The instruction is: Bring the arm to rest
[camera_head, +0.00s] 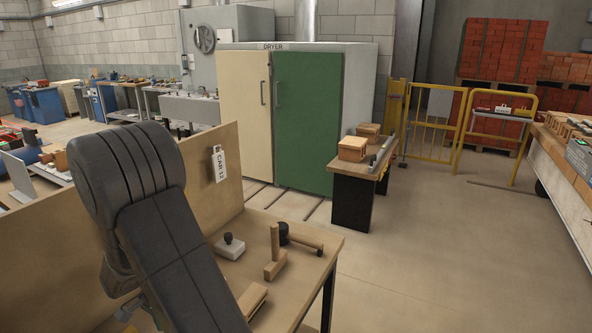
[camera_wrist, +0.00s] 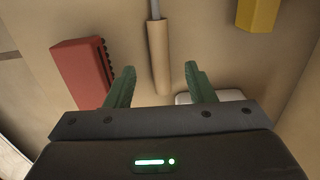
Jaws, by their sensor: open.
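My gripper (camera_wrist: 160,68) shows in the wrist view with two green fingers spread apart and nothing between their tips that it clearly holds. A tool with a wooden handle (camera_wrist: 158,55) lies beyond the fingers, in line with the gap. A red block with a dark toothed edge (camera_wrist: 80,72) lies to the left. Part of a white object (camera_wrist: 208,98) shows behind the right finger.
A workbench (camera_head: 312,268) holds a white block with a black knob (camera_head: 230,248) and wooden tools (camera_head: 275,258). An upright board (camera_head: 195,165) with a "CAR 12" tag stands behind. Beyond are a dryer (camera_head: 308,125), a small brick table (camera_head: 360,172) and open floor.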

